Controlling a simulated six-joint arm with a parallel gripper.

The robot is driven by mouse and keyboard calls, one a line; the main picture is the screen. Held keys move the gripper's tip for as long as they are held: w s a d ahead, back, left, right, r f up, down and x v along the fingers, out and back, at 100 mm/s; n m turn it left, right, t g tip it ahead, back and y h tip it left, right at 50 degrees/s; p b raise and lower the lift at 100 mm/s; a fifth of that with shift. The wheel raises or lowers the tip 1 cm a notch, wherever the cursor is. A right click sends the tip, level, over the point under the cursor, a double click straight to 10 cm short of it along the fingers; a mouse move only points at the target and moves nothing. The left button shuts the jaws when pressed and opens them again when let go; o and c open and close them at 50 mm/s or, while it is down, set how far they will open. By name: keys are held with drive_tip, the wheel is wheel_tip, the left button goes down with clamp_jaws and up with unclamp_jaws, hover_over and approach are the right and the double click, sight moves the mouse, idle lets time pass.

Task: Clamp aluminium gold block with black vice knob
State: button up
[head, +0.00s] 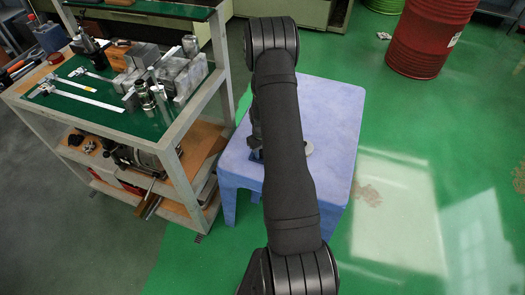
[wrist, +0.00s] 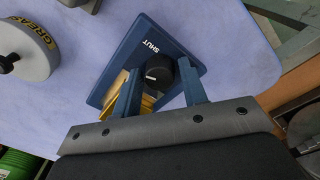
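In the wrist view a dark blue vice (wrist: 148,42) marked "SHUT" sits on the pale blue table. Its round black knob (wrist: 160,70) lies between the fingertips of my gripper (wrist: 159,72). The two blue fingers are apart, with a visible gap on the left of the knob; the right finger is close to its edge, and contact cannot be told. The gold block (wrist: 149,102) shows below the knob, partly hidden behind the left finger. In the head view my arm covers the middle of the table, and vice, block and fingertips cannot be made out.
A grey round tin (wrist: 25,55) labelled with "GREAS" stands left of the vice. The pale blue table (head: 335,110) has bare surface around it. A tooling cart (head: 185,135) with metal parts stands to the left. A red drum (head: 430,35) is behind right.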

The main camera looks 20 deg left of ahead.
drive_tip(key=shift+c, duration=0.5)
drive_tip(key=c, duration=0.6)
drive_tip(key=shift+m, duration=2.3)
drive_tip(key=o, duration=0.7)
wheel_tip(320, 180, up, 18)
drive_tip(key=shift+s+a+f, duration=0.2)
drive_tip(key=shift+a+f, duration=0.05)
drive_tip(key=shift+a, duration=0.05)
